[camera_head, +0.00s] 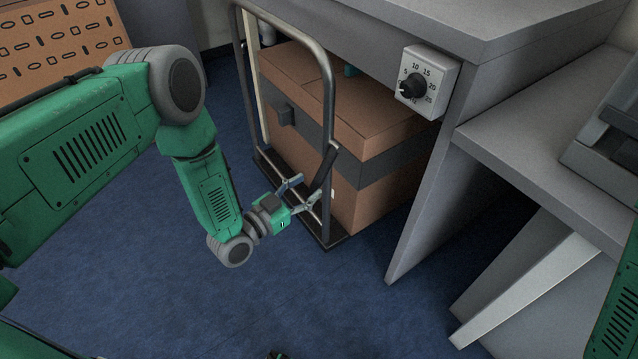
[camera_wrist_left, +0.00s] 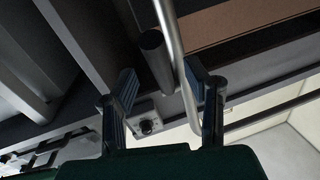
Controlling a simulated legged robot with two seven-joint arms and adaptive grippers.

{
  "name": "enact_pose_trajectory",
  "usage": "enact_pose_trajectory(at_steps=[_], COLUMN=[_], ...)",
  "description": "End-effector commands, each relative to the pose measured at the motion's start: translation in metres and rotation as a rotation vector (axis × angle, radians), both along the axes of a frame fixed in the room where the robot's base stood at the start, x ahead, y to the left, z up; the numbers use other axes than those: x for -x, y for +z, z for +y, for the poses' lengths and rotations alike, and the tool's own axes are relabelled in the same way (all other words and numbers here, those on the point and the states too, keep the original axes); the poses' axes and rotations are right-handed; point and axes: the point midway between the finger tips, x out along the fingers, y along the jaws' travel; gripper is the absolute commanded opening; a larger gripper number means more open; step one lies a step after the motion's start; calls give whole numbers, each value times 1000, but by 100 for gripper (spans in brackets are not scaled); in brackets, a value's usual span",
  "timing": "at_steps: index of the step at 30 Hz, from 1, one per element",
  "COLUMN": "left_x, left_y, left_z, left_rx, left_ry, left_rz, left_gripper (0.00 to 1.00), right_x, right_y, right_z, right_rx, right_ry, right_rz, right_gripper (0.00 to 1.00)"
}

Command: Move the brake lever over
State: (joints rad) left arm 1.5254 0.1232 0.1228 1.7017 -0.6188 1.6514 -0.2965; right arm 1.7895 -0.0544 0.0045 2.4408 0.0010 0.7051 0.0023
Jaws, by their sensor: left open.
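The brake lever (camera_head: 327,167) is a dark rod beside the near upright of the cart's metal handle frame (camera_head: 331,100), tilted. In the left wrist view the lever shows as a dark cylinder (camera_wrist_left: 156,62) next to the pale metal tube (camera_wrist_left: 178,75). My left gripper (camera_head: 305,192) is open beside the lower part of the lever. In the left wrist view its two fingers (camera_wrist_left: 165,88) stand apart, with the lever and tube seen between them. I cannot tell whether a finger touches either.
A brown box with a dark band (camera_head: 375,130) stands on the cart base (camera_head: 335,240). A grey desk (camera_head: 430,180) with a numbered dial (camera_head: 413,86) is close on the right. Blue floor (camera_head: 300,305) is open in front. A perforated board (camera_head: 60,45) stands at the back left.

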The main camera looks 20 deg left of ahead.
Motion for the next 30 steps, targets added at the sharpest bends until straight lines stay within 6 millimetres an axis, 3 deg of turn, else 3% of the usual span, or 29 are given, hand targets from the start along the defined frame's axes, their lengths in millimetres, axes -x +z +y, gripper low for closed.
enact_pose_trajectory(at_steps=[3, 9, 19, 20, 23, 30], left_x=[-18, -35, -38, -38, -38, -37], left_y=[-1, 0, 0, 0, 0, 1], left_z=[-11, -20, -21, -21, -21, -20], left_rx=[-1, -1, -1, -1, -1, -4], left_ry=[-1, 0, 0, 0, 0, 2], left_rz=[-3, 0, 2, 2, 2, 6], left_gripper=[42, 42, 42, 35, 0, 0], right_x=[0, 0, 0, 0, 0, 0], right_y=[-9, -15, -15, -15, -15, -13], right_z=[0, 0, 0, 0, 0, 0], right_rx=[0, 0, 0, 0, 0, 0], right_ry=[0, 0, 0, 0, 0, 0], right_rz=[0, 0, 0, 0, 0, 0], right_gripper=[40, 40, 40, 40, 40, 40])
